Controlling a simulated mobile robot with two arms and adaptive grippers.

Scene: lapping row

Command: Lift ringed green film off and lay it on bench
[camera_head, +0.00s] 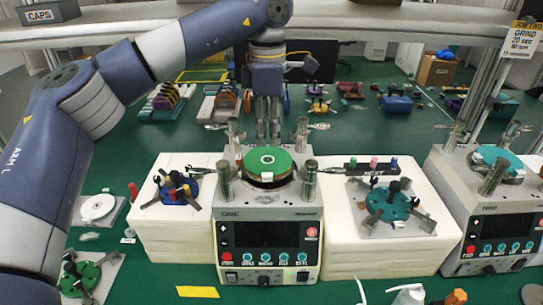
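A round green film (267,162) lies on top of the middle lapping machine (270,212), marked ONE, among its upright metal posts. It has a small white spot at its centre and a white tab at its front edge. My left gripper (268,136) points down just behind the film, coming from the arm above. Its fingers look close together, and I cannot tell whether they are open or shut. No film shows in them. The green bench (150,265) carries the machines. My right gripper is not in view.
White blocks flank machine ONE, bearing a blue fixture (178,188) and a teal fixture (390,202). Machine TWO (495,225), with a teal disc, stands at the right. A white disc on a plate (97,207) and a green fixture (80,276) sit at left. A yellow strip (197,292) lies in front.

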